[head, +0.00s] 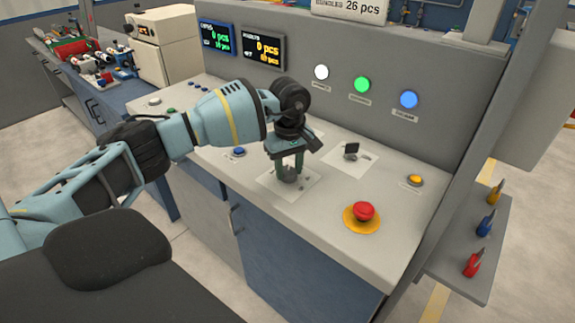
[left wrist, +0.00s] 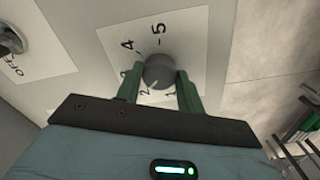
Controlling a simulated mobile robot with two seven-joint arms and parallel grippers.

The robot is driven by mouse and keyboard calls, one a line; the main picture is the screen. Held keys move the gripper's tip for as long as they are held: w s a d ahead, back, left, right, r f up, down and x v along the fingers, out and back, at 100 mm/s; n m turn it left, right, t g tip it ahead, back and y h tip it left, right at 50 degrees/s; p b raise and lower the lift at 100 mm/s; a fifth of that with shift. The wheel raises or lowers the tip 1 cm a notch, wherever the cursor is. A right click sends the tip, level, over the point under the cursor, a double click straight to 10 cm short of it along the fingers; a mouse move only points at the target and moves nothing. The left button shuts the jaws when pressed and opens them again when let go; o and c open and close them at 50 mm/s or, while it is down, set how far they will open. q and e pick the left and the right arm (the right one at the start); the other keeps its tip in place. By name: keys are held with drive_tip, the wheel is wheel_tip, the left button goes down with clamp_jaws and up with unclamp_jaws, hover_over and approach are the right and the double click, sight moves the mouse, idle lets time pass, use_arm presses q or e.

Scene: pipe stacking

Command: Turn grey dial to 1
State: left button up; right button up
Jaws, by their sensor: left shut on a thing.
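The grey dial (head: 290,176) is on a white label plate on the sloping console top. In the left wrist view the dial (left wrist: 159,69) has the numbers 5, 4, 2 and 1 around it, with one between 4 and 2 partly hidden by a finger. A pale mark on the dial's near side appears to point toward the 2. My left gripper (head: 287,167) reaches down over the dial, its green fingers on either side of it, shut on it; the fingers (left wrist: 160,90) also show in the left wrist view. My right gripper is in neither view.
A red emergency button (head: 364,211) on a yellow base and a small orange button (head: 415,180) lie to the right. A blue button (head: 239,152) is to the left.

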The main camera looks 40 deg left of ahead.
use_arm(q)
drive_tip(key=n+p, duration=0.1)
drive_tip(key=n, duration=0.2)
drive_tip(key=shift+r+n, duration=0.15)
drive_tip(key=shift+n, duration=0.15)
drive_tip(key=n+p, duration=0.1)
drive_tip(key=n, duration=0.2)
drive_tip(key=shift+n, duration=0.3)
drive_tip(key=n, duration=0.3)
drive_tip(key=shift+w+p, duration=0.1)
drive_tip(key=shift+p, duration=0.25)
drive_tip(key=shift+n, duration=0.9)
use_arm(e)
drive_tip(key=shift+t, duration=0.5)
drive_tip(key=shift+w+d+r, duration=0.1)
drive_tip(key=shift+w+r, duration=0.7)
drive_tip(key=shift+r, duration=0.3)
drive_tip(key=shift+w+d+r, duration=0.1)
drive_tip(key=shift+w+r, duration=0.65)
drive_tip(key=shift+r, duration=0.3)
use_arm(q)
drive_tip(key=o, duration=1)
